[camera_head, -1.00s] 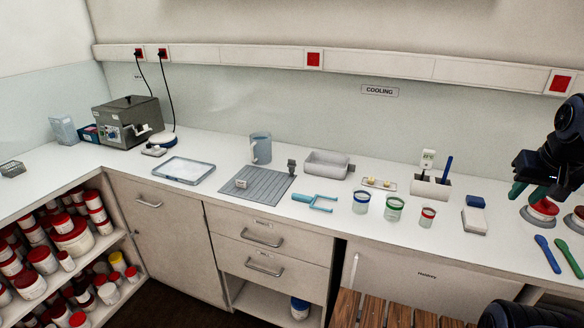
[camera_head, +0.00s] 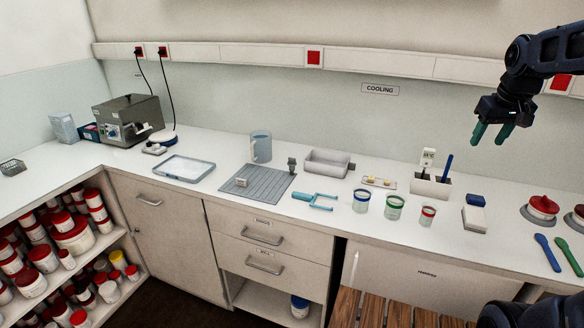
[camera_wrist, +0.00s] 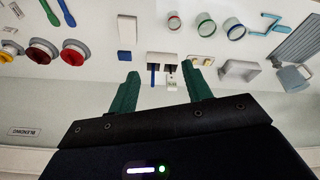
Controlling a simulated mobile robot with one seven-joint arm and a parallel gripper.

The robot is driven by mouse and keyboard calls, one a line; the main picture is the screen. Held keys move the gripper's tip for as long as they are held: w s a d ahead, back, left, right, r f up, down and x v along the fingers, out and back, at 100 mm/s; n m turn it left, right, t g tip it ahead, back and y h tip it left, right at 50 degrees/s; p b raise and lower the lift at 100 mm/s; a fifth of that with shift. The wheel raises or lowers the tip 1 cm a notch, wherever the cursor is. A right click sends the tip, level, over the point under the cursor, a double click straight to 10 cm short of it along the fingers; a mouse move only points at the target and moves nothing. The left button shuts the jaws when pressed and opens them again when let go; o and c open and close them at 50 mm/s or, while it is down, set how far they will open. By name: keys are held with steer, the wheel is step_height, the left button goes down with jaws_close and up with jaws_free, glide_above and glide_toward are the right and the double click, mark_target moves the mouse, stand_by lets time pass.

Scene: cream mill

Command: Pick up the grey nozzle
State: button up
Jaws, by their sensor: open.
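A small dark grey upright piece (camera_head: 292,166), which looks like the grey nozzle, stands on the white counter at the back right corner of the ribbed grey mat (camera_head: 262,190). It is too small to make out its exact shape. My gripper (camera_head: 491,134) is open and empty, raised above the right part of the counter, far to the right of the grey piece. In the wrist view my two green fingers (camera_wrist: 161,77) are spread apart with nothing held between them. The mat (camera_wrist: 297,42) shows there at the upper right.
A clear jug (camera_head: 260,149) stands behind the mat. Red-topped pieces (camera_head: 542,208) are at the right.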

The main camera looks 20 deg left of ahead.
steer(key=w+a+r+n+g, duration=0.1)
steer(key=w+a+n, duration=0.3)
steer(key=w+a, duration=0.9)
steer(key=n+g, duration=0.3)
steer(key=n, duration=0.7)
glide_above(292, 163)
steer(key=f, duration=2.4)
steer(key=shift+w+d, duration=0.2)
steer(key=shift+w, duration=0.1)
steer(key=shift+a+f, duration=0.15)
steer(key=shift+a, duration=0.05)
step_height(292, 163, down, 11)
steer(key=shift+a+r, duration=0.1)
steer(key=shift+r, duration=0.05)
steer(key=c, duration=0.8)
